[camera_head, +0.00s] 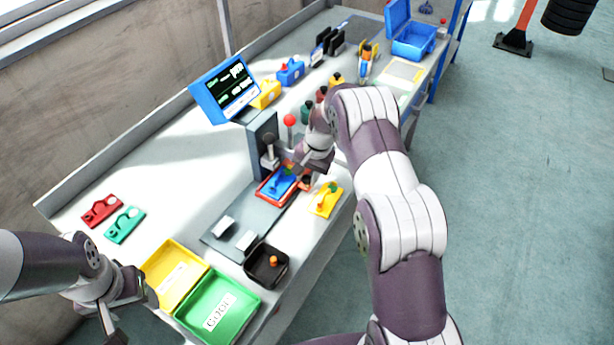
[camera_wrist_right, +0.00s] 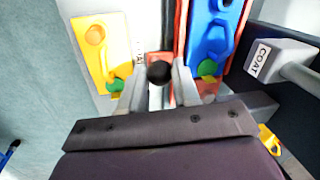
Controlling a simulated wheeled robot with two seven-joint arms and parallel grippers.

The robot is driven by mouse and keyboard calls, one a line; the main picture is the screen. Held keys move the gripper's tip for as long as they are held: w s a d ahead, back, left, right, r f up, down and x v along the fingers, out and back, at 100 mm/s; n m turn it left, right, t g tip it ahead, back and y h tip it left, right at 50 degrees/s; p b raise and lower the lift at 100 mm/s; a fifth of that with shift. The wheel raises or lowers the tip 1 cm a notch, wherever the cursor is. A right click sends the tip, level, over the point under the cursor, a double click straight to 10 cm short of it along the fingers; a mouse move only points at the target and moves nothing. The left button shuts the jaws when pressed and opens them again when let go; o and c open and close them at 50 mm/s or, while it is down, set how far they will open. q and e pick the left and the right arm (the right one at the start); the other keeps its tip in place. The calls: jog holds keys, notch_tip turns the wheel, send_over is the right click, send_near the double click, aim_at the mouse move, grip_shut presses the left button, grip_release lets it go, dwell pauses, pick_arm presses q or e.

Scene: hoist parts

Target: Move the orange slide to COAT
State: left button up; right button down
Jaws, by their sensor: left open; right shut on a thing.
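The orange slide (camera_head: 269,198) is a red-orange tray on a grey track. It carries a blue plate (camera_wrist_right: 213,35) with a green piece near one end; it also shows in the head view (camera_head: 283,183). My right gripper (camera_wrist_right: 161,82) is shut on the slide's black knob (camera_wrist_right: 160,72), beside the tray's end. A grey block with the COAT label (camera_wrist_right: 261,59) stands to the right of the tray in the right wrist view. My left gripper (camera_head: 128,310) is open and empty at the lower left, beyond the table edge, apart from the slide.
A yellow plate (camera_head: 325,200) lies close beside the slide. White blocks (camera_head: 224,226) stand on the track's lower-left part. A black bin (camera_head: 267,266), yellow tray (camera_head: 173,266) and green GOOD tray (camera_head: 218,309) sit near the front. A dark column (camera_head: 263,135) rises behind.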

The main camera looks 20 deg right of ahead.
jog(key=c, duration=0.8)
grip_release()
jog(key=shift+r, duration=0.1)
jog(key=r, duration=0.4)
jog(key=s+d+r+b, duration=0.1)
jog(key=r, duration=0.7)
jog(key=shift+s+d+r, duration=0.2)
jog(key=shift+s+d, duration=0.15)
jog(key=shift+d, duration=0.05)
